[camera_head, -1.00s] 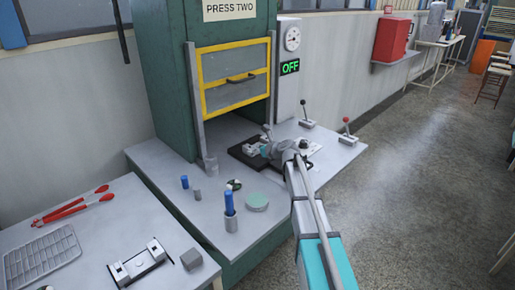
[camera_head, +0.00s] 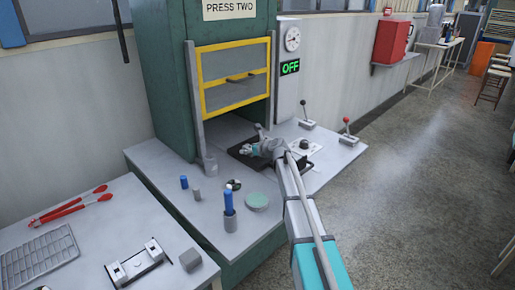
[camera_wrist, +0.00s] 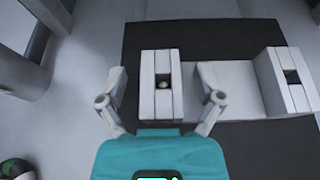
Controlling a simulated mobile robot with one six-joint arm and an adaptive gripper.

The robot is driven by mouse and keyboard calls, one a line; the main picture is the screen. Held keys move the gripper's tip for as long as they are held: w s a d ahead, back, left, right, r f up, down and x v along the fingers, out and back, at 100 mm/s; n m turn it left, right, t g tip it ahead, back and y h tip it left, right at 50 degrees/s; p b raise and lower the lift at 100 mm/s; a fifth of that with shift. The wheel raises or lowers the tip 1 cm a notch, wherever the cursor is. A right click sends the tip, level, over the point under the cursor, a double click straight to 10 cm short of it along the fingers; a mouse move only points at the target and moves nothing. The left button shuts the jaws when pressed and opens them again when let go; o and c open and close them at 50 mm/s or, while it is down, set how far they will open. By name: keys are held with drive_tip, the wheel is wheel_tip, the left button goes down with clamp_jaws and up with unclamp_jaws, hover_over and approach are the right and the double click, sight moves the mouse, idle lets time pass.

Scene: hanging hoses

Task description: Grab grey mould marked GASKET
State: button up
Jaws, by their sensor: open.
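A pale grey mould (camera_wrist: 225,84) lies on a black mat (camera_wrist: 215,34) in the wrist view. It has a flat plate with a raised slotted block at each end. My gripper (camera_wrist: 161,88) is open, with one finger on each side of the left block (camera_wrist: 162,112). A gap shows beside each finger. In the head view my gripper (camera_head: 258,149) is over the black mat (camera_head: 238,156) in front of the press and largely hides the mould. No GASKET marking is readable.
A similar two-block piece (camera_head: 138,264) and a grey cube (camera_head: 190,260) are on the left table with red tongs (camera_head: 72,208). The press door (camera_head: 235,78) is raised.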

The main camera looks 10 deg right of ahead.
clamp_jaws()
idle(0.3)
drive_tip(key=shift+r, duration=0.15)
wheel_tip(320, 180, up, 2)
drive_tip(key=shift+p, duration=1.2)
drive_tip(key=s+d+r+p, duration=0.2)
drive_tip(key=s+r+p, duration=0.3)
drive_tip(key=s, duration=0.1)
drive_tip(key=s+d+r+p, duration=0.3)
drive_tip(key=s+r+p, duration=0.2)
drive_tip(key=s, duration=0.1)
drive_tip(key=shift+s+d+r+p, duration=0.3)
drive_tip(key=shift+s+d+r, duration=0.05)
drive_tip(key=shift+s, duration=0.05)
